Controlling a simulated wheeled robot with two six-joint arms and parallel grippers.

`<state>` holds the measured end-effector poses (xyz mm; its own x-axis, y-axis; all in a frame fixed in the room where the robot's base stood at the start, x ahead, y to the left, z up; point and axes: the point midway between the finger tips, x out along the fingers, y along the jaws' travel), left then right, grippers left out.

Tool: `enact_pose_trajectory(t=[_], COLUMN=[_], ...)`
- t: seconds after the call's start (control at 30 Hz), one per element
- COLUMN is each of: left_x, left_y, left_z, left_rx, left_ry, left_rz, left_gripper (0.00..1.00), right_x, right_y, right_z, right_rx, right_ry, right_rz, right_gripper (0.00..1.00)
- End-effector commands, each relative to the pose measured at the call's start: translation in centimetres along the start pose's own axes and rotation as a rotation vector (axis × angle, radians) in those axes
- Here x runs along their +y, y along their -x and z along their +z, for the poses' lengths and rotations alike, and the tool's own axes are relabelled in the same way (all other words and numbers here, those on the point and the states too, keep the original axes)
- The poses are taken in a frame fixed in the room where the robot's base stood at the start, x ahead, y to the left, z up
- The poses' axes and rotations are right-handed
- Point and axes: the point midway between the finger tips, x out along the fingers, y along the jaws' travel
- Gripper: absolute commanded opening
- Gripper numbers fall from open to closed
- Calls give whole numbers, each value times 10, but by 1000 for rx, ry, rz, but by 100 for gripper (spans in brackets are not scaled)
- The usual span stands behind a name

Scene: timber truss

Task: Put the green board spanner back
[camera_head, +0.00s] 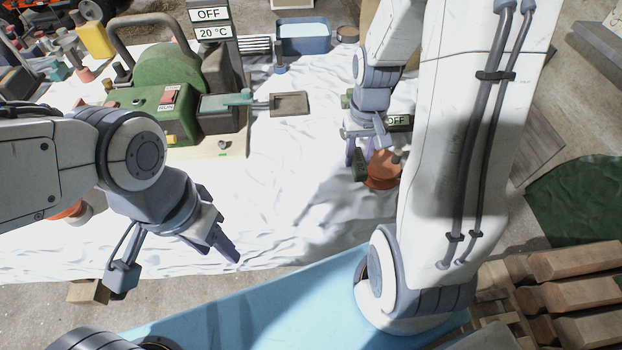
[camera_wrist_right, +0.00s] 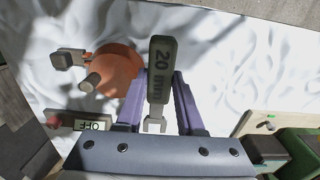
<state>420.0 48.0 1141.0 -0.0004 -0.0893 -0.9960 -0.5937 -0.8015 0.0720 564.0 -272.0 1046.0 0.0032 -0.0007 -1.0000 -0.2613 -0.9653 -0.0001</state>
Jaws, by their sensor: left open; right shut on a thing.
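A spanner (camera_wrist_right: 163,60) with a dark handle marked "20 mm" and a pale forked end lies between the purple fingers of my right gripper (camera_wrist_right: 158,88) in the right wrist view. The gripper is shut on it, above the white cloth. My left gripper (camera_head: 222,243) is open and empty over the front edge of the white cloth.
A green machine (camera_head: 150,110) with a RUN label stands at the left back. A small OFF sign (camera_head: 398,122) is by the right gripper; it also shows in the wrist view (camera_wrist_right: 92,124). A blue tray (camera_head: 303,38) lies behind. Timber pieces (camera_head: 575,265) are stacked at the right.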

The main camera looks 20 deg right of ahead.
Motion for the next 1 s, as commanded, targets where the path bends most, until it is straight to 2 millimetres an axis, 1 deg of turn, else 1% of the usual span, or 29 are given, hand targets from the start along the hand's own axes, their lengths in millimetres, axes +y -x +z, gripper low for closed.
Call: enact_pose_trajectory(t=[0.07, 0.13, 0.4, 0.5, 0.6, 0.77, 1.0], left_x=[0, 0, 1, 2, 2, 2, 3], left_y=[-1, 2, 18, 22, 25, 27, 36], left_z=[0, 0, -1, -1, -2, -2, -2], left_rx=[0, 0, 0, 0, 0, 0, 0], left_ry=[0, 0, 1, 1, 1, 1, 2], left_rz=[0, 0, 0, 0, 0, 0, 0], left_gripper=[50, 50, 50, 50, 50, 50, 50], right_x=[-1, -11, -68, -86, -98, -105, -104], right_y=[-1, -6, -41, -53, -61, -69, -99], right_z=[0, -2, -21, -27, -33, -35, -34], right_rx=[0, -5, -6, -5, -2, -1, -3], right_ry=[-10, -8, -6, -8, -11, -14, -15], right_rz=[0, 0, 1, 1, 1, 0, 1], right_gripper=[0, 0, 0, 0, 0, 0, 0])
